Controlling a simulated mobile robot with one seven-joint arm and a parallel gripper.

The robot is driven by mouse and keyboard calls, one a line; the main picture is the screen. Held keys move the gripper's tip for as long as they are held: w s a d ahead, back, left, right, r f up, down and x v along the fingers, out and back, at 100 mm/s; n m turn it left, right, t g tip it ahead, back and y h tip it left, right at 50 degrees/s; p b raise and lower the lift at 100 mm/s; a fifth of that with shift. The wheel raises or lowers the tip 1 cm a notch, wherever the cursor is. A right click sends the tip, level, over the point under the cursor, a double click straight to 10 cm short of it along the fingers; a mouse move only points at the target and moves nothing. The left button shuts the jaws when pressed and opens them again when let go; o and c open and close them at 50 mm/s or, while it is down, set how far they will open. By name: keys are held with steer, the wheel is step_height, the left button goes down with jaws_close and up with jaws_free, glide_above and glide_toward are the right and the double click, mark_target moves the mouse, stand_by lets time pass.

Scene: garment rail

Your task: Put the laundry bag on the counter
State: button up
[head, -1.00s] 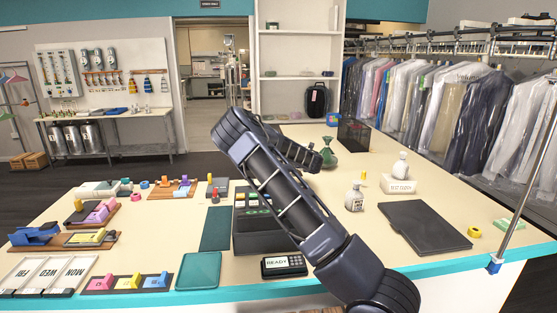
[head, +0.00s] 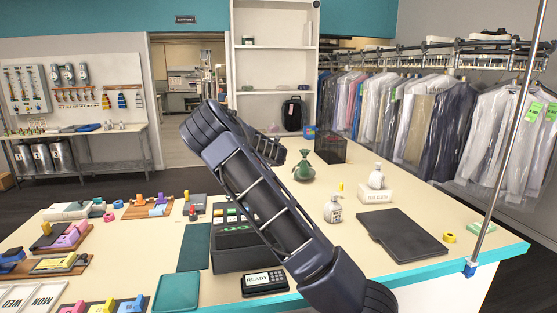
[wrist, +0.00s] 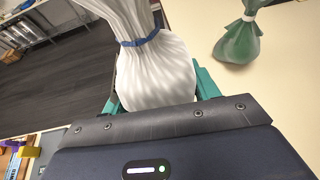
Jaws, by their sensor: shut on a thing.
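A white laundry bag (wrist: 155,75), gathered by a blue tie (wrist: 140,40), fills the middle of the wrist view. My gripper (wrist: 158,90) is shut on it, with a teal finger on each side of its pale, bulging body. Its end past the tie runs out of the top of the picture. The counter (head: 135,245) spreads across the head view and shows at the right of the wrist view (wrist: 270,85). Whether the bag touches the counter I cannot tell. In the head view my arm hides the gripper and the bag.
A green tied bag (head: 303,167) stands on the counter, right of the held bag in the wrist view (wrist: 237,42). A bottle (head: 333,210), a dark flat pad (head: 402,235) and a black box (head: 235,255) are nearby. Hanging garments (head: 430,115) line the right.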

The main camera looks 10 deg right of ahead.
steer(key=s+a+m+h, duration=0.2)
steer(key=s+a+h, duration=0.1)
steer(key=a, duration=0.9)
steer(key=m+g+h, duration=0.4)
steer(key=m+h, duration=0.2)
glide_above(188, 242)
steer(key=shift+w+f, duration=0.1)
steer(key=shift+f, duration=8.5)
steer(key=shift+f, duration=0.4)
steer(key=o, duration=1.3)
